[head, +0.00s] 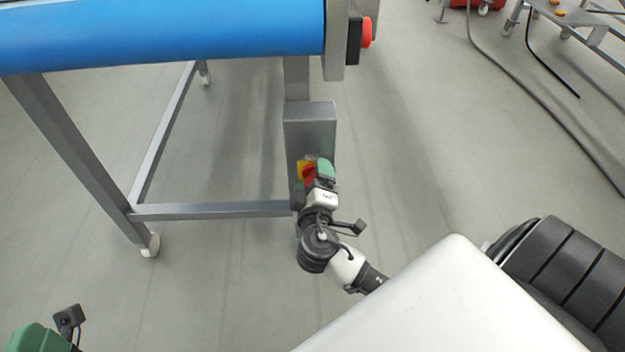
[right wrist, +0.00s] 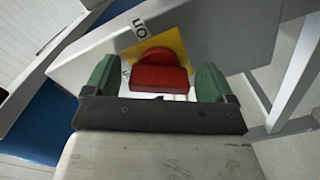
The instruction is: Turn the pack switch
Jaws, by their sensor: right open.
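The pack switch is a red rotary handle (right wrist: 158,78) on a yellow plate (right wrist: 178,42), fixed to a grey box on the conveyor's leg. In the head view the red handle (head: 308,175) shows partly behind my right gripper (head: 312,183). In the right wrist view my right gripper (right wrist: 157,84) is open, with one green finger on each side of the handle. I cannot tell whether the fingers touch it. An "On" label sits above the handle; a second label at its left is partly hidden. My left gripper (head: 42,338) is only partly in view at the bottom left corner.
The grey switch box (head: 311,114) hangs below the blue conveyor belt (head: 165,30). A red button (head: 366,32) sticks out at the conveyor's end. Conveyor legs and a crossbar (head: 215,211) stand left of the box. The floor to the right is open, with a hose (head: 540,88) farther off.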

